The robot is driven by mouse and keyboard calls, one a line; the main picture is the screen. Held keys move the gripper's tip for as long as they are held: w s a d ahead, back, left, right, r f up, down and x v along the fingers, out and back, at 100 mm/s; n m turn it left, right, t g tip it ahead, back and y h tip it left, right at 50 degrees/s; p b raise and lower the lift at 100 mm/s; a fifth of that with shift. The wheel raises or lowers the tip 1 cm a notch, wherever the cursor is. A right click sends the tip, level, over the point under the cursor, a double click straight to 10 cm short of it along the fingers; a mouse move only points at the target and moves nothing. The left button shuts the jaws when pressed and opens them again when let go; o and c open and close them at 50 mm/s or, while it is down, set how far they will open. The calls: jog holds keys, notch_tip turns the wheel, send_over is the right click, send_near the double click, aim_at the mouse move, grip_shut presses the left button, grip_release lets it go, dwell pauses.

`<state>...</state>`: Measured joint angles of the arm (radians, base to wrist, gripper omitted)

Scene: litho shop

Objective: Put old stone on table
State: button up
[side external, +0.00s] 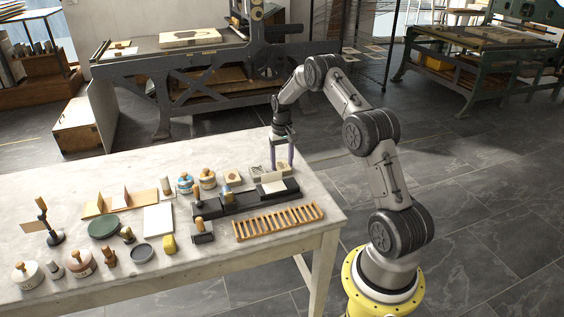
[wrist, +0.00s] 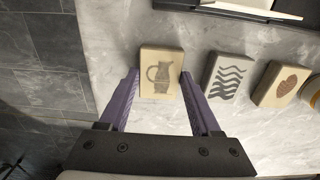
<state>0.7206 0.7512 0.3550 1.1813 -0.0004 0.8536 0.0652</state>
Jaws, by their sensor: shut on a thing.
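My gripper (side external: 282,152) points down at the far right corner of the table (side external: 100,180). In the wrist view its purple fingers are shut on the sides of a pale block-shaped stone with a dark jug picture (wrist: 161,73). I cannot tell whether this stone touches the table or is just above it. Close by on its right in the wrist view lie a stone with dark wavy lines (wrist: 231,78) and a stone with a brown rounded motif (wrist: 283,84). None is labelled as the old stone.
A black bed with a pale sheet (side external: 272,187) lies near the stones. A wooden slatted rack (side external: 278,221) is at the table's right front. Jars (side external: 185,183), rollers (side external: 200,231) and tins crowd the middle and left. The table's right edge is close to my gripper.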

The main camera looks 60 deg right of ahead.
dwell(0.3)
jog(key=o, duration=1.3)
jog(key=shift+c, duration=1.2)
jog(key=shift+r, duration=3)
